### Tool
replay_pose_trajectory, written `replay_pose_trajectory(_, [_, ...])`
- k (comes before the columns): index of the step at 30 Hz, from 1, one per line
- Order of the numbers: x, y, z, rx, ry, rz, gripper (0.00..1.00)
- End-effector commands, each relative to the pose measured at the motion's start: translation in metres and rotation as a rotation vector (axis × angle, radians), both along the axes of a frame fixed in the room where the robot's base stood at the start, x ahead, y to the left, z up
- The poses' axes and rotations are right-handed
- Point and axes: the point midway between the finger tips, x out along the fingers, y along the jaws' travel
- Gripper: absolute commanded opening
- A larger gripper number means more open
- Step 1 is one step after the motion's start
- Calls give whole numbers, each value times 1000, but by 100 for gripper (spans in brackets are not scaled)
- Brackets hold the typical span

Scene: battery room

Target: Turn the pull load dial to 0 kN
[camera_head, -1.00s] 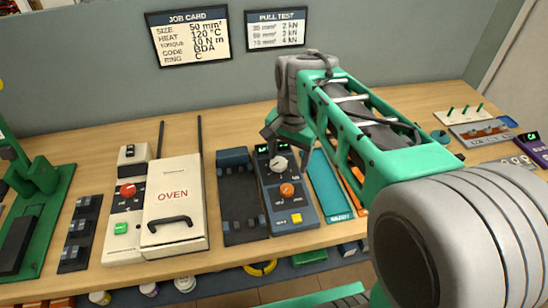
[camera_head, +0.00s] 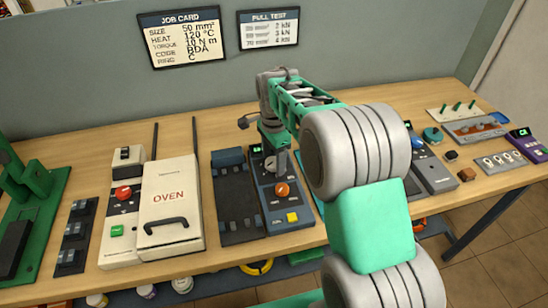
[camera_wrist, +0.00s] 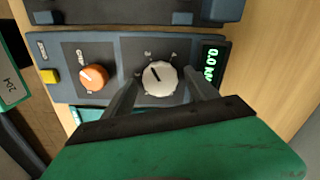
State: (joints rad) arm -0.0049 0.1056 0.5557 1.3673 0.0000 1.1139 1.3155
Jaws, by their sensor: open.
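The pull load dial is a round pale grey knob with a dark pointer line; it shows in the wrist view (camera_wrist: 160,78) on a blue-grey control panel (camera_wrist: 120,50). The green display (camera_wrist: 211,62) at the panel's end reads 0.0 kN. My gripper (camera_wrist: 160,92) is open, with one finger on each side of the dial's near edge; I cannot tell whether they touch it. In the head view my gripper (camera_head: 268,152) is over the far end of the panel and partly hides the dial.
An orange knob (camera_wrist: 93,78) and a yellow button (camera_wrist: 49,76) share the panel. A dark slotted unit (camera_head: 238,205) stands just left of it, and the white oven (camera_head: 172,205) farther left. A pull test card (camera_head: 268,30) hangs on the wall.

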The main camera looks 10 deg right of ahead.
Motion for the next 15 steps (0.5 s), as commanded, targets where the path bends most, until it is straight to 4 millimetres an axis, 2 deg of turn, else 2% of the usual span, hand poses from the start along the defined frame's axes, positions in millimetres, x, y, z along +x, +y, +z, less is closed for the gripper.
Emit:
replay_pose_trajectory(3, [0, 0, 0, 0, 0, 1, 67])
replay_pose_trajectory(15, [0, 0, 1, 0, -1, 1, 34])
